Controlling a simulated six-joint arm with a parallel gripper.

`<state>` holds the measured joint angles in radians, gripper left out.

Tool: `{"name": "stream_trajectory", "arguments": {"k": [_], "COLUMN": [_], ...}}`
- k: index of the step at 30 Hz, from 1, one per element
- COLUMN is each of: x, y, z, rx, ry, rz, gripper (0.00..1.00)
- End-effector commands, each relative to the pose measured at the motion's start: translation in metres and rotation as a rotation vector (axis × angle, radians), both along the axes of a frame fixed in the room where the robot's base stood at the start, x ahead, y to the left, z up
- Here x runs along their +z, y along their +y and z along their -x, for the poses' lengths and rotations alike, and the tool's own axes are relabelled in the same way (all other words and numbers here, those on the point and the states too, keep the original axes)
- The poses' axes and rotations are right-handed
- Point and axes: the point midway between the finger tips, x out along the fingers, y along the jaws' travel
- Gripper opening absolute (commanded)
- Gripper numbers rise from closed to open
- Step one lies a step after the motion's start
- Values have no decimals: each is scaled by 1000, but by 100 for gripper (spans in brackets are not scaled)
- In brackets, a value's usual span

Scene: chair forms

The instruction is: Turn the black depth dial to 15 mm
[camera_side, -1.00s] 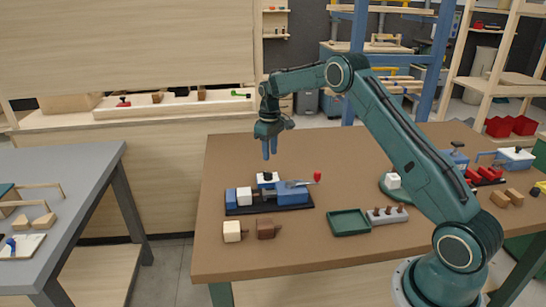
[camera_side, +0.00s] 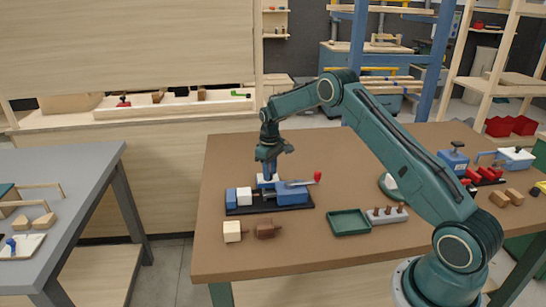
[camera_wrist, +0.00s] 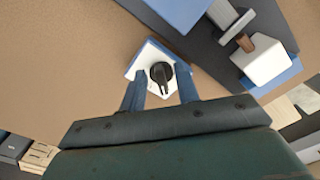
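The black depth dial (camera_wrist: 161,72) sits on a small white plate (camera_wrist: 146,56) with a blue edge in the wrist view. Its pointer part points toward the bottom of the picture, and no scale figures can be read. My gripper (camera_wrist: 161,76) is open, with one blue finger on each side of the dial and gaps between fingers and dial. In the side view my gripper (camera_side: 268,172) points straight down just over the dial, which it mostly hides.
A lever with a red knob (camera_side: 317,176) stands out on the right of the jig. Light (camera_side: 232,231) and brown (camera_side: 265,229) blocks lie in front. A green tray (camera_side: 348,222) and a grey peg rack (camera_side: 387,215) are to the right. The table's left rear is clear.

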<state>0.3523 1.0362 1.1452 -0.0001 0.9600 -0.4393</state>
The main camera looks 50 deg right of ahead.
Motion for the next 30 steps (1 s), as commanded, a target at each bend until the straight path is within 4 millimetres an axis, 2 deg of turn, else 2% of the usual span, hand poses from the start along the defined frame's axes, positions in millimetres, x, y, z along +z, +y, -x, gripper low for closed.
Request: {"name": "stream_trajectory", "arguments": {"k": [1,4,5,20,30], "x": [0,0,0,1,1], "y": [0,0,0,1,2], "z": [0,0,0,0,0], "rx": [0,0,0,-62,-280], "ry": [0,0,0,0,0], "rz": [0,0,0,0,0], "gripper": [22,2,0,0,0]}}
